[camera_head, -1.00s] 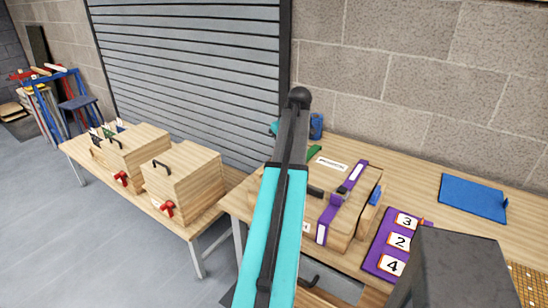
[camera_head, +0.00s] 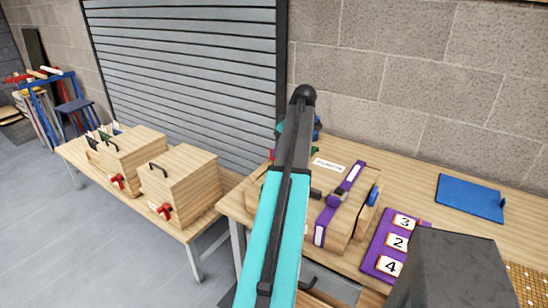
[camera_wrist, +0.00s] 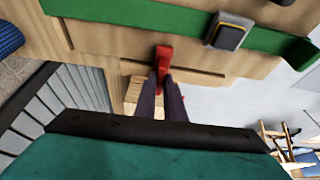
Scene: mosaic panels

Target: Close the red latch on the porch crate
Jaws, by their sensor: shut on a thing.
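In the wrist view, my gripper (camera_wrist: 164,80) has its two dark fingers closed on a red latch (camera_wrist: 164,52) at the edge of a wooden crate (camera_wrist: 110,40). A green strap (camera_wrist: 150,35) with a grey and yellow buckle (camera_wrist: 228,34) crosses this crate. In the head view, my arm hides the gripper and much of the bench behind it. I cannot read a label that tells which crate is the porch crate.
A wooden case with a purple strap (camera_head: 325,217) lies on the right bench. A purple number board (camera_head: 377,264) and a blue mat (camera_head: 468,199) lie farther right. Two wooden boxes with red latches (camera_head: 164,211) (camera_head: 117,181) stand on the left bench.

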